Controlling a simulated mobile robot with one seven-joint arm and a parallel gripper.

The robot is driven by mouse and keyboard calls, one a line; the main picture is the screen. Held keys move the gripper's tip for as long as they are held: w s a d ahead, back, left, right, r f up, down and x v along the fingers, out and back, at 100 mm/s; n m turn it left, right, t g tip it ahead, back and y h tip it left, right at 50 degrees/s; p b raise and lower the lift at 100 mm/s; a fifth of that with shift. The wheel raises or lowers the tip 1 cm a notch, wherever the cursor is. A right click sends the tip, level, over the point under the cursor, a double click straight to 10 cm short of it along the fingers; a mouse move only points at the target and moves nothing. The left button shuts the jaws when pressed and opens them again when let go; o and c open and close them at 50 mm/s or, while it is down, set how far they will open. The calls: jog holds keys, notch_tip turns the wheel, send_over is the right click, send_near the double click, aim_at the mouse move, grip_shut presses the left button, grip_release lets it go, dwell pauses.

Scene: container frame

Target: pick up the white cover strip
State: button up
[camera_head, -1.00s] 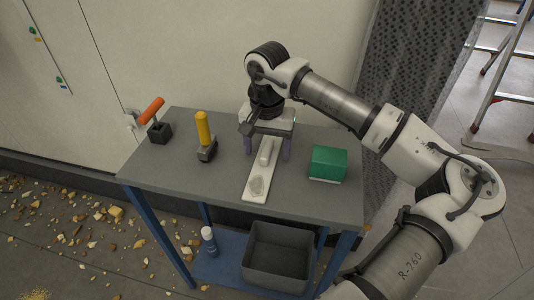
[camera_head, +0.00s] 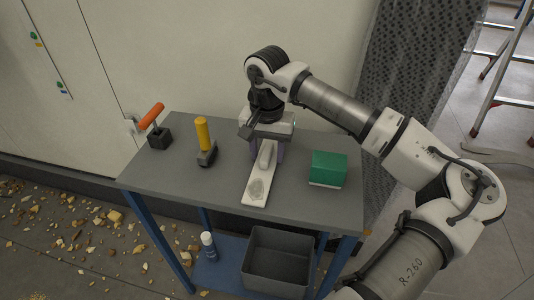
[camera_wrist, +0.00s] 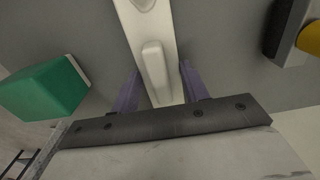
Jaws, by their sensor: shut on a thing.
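My gripper (camera_head: 266,153) is at the strip's rear part, pointing down. In the wrist view my gripper's (camera_wrist: 160,88) purple fingers stand on both sides of the strip and are shut on it. The strip appears to rest on the tabletop; I cannot tell whether any part is lifted.
A green block (camera_head: 328,168) stands right of the strip. A yellow-handled tool (camera_head: 203,137) and an orange-handled tool (camera_head: 152,118) stand to the left. The grey table (camera_head: 300,203) has clear room in front. Below are a grey bin (camera_head: 277,285) and a bottle (camera_head: 209,245).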

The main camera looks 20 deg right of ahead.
aim_at(267, 150)
notch_tip(267, 150, up, 20)
jog(key=shift+f, duration=0.2)
dwell(0.5)
